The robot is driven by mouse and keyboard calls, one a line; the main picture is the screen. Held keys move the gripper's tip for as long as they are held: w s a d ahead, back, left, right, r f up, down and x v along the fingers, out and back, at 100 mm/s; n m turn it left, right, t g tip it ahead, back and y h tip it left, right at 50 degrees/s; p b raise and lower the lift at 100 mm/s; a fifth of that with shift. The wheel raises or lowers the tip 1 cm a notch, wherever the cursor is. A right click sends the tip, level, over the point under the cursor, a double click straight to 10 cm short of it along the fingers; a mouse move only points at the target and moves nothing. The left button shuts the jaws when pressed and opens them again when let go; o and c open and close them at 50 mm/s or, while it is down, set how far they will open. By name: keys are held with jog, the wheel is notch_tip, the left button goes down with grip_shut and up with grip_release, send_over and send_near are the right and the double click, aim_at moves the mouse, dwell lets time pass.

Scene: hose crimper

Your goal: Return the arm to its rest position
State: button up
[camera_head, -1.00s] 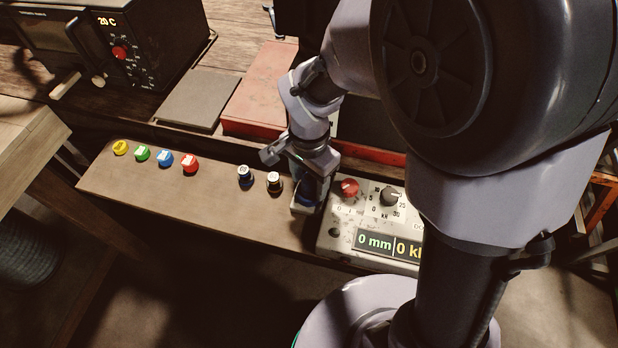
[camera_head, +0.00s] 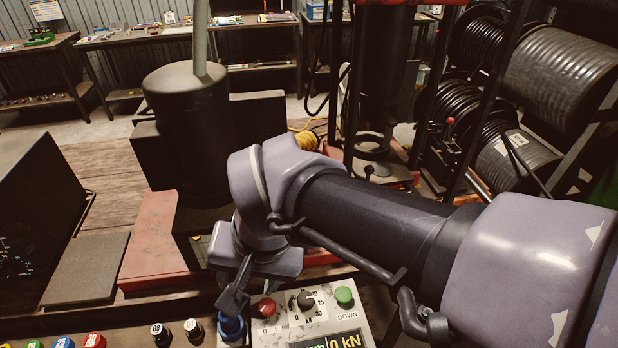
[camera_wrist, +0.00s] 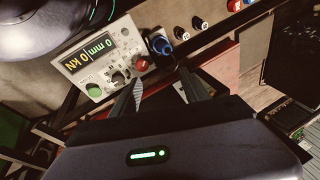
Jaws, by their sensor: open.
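My arm (camera_head: 370,222) reaches leftward across the head view at mid-height. My gripper (camera_head: 232,300) points down at its end, just above a blue capped piece (camera_head: 231,328) at the left edge of the control box. In the wrist view my gripper (camera_wrist: 163,80) has its two dark fingers apart with nothing between them. The blue piece (camera_wrist: 160,44) stands beyond the fingertips in a pale holder. In the head view the fingers overlap it, so the exact gap is hard to tell.
The control box (camera_head: 320,327) has a red knob (camera_head: 265,308), a dial and a green DOWN button (camera_head: 344,296). A dark cylinder machine (camera_head: 188,125) stands behind my gripper. Numbered coloured caps (camera_head: 94,341) line the shelf at left. Hose reels (camera_head: 570,75) stand at right.

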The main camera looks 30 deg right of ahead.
jog(key=s, duration=0.1)
jog(key=s+d+r+n+t, duration=0.1)
jog(key=s, duration=0.1)
jog(key=s+n+t, duration=0.1)
jog(key=shift+s+d+r, duration=0.25)
jog(key=shift+d+r, duration=0.05)
jog(key=shift+r, duration=0.1)
notch_tip(320, 180, down, 4)
jog(key=b, duration=0.4)
jog(key=shift+f, duration=0.1)
jog(key=shift+o, duration=0.3)
dwell(1.1)
